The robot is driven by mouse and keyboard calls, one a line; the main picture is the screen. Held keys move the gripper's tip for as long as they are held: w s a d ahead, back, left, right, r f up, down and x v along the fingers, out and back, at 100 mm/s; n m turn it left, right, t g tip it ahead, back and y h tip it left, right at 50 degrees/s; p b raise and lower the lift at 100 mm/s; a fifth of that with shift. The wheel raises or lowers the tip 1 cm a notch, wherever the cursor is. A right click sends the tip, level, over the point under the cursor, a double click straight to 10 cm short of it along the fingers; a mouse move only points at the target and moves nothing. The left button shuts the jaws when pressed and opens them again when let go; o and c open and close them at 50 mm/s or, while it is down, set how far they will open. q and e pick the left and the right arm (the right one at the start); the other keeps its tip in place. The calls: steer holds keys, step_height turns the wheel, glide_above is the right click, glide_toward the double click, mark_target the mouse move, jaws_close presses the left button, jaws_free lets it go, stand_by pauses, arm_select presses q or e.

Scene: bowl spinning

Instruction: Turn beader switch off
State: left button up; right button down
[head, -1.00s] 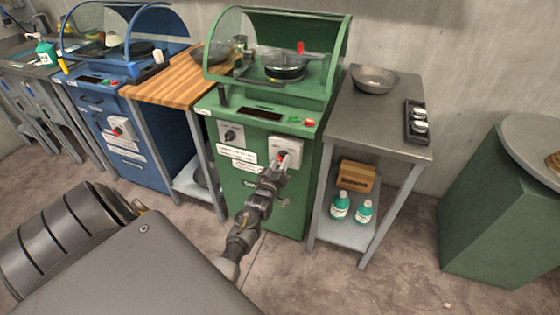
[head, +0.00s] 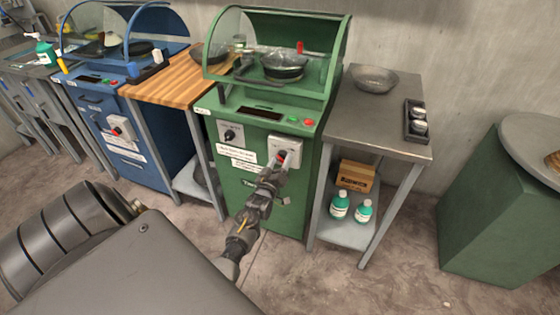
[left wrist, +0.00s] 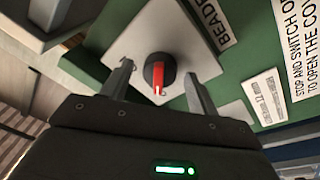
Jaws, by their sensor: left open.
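The beader switch (left wrist: 159,72) is a round black knob with a red bar, on a light square plate. In the left wrist view a label beside it begins "BEADE". In the head view the switch (head: 282,156) sits on the front of the green machine (head: 262,195). My left gripper (head: 272,172) is in front of it, open. In the left wrist view the fingers of the left gripper (left wrist: 158,72) stand apart on either side of the knob, with gaps showing; I cannot tell contact. My right gripper is not in view.
A second dark knob (head: 231,132) is on a plate left of the switch. A steel table (head: 385,130) with a bowl (head: 374,79) stands to the right. A blue machine (head: 125,150) and wooden-topped table (head: 178,82) stand to the left. The floor in front is clear.

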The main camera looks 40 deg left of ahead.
arm_select(q)
steer(key=v, duration=1)
steer(key=shift+s, duration=0.3)
steer(key=shift+d, duration=0.1)
